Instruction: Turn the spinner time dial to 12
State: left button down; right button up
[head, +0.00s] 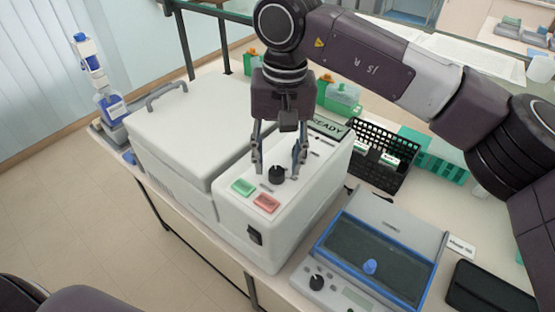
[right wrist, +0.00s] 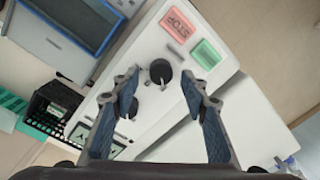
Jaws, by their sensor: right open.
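The spinner is a white benchtop box (head: 290,232) with a sloped panel. A black dial (head: 277,174) stands on the panel behind the green and red buttons; the right wrist view shows it too (right wrist: 160,72). A second black knob (right wrist: 130,107) shows beyond it, partly behind a finger. I cannot read the dial markings. My right gripper (head: 278,168) points down over the panel with its fingers spread on either side of the near dial; in the right wrist view (right wrist: 160,88) a gap shows between fingers and dial. My left gripper is not in view.
The green button (head: 243,187) and red STOP button (head: 266,203) sit just in front of the dial. The spinner's white lid (head: 190,125) is shut, at left. A blue-windowed device (head: 375,255) stands close at right. A black rack (head: 385,155) stands behind.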

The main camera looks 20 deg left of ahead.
jog(key=shift+f, duration=0.7)
grip_shut()
